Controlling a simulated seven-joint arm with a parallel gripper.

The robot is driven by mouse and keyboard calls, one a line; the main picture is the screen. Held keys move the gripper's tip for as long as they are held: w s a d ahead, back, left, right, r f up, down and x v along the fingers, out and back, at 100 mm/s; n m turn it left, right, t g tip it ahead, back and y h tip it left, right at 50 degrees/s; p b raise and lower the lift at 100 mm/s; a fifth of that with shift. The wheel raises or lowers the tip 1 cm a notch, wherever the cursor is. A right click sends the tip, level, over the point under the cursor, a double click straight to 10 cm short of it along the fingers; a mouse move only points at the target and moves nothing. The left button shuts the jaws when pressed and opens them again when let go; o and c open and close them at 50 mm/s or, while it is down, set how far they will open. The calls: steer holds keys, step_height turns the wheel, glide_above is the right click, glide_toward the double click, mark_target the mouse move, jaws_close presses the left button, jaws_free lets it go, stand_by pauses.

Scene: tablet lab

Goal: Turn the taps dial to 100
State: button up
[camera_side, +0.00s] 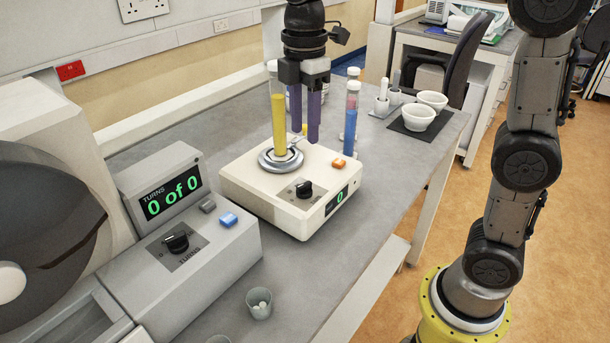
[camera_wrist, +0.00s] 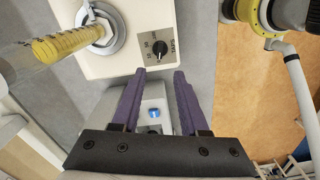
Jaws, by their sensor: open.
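The taps dial (camera_side: 304,189) is a black knob on a dark plate on top of a cream tapping unit (camera_side: 250,178). The unit's front display (camera_side: 337,200) reads a green 0. In the wrist view the dial (camera_wrist: 159,48) lies just beyond my fingertips, roughly centred between them. My gripper (camera_side: 305,134) has purple fingers pointing down. It is open and empty, above the unit's back part, apart from the dial. The fingers also show in the wrist view (camera_wrist: 159,72).
A cylinder of yellow powder (camera_side: 279,122) stands on the unit, close left of my fingers. An orange button (camera_side: 338,162) is near the dial. A blue-filled tube (camera_side: 350,122) stands behind. A grey unit (camera_side: 205,250) reads "0 of 0". A small cup (camera_side: 259,304) stands in front.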

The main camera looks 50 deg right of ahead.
mark_target(305, 184)
step_height(305, 184, down, 12)
steer(key=shift+r, duration=0.1)
steer(key=shift+c, duration=0.3)
jaws_close()
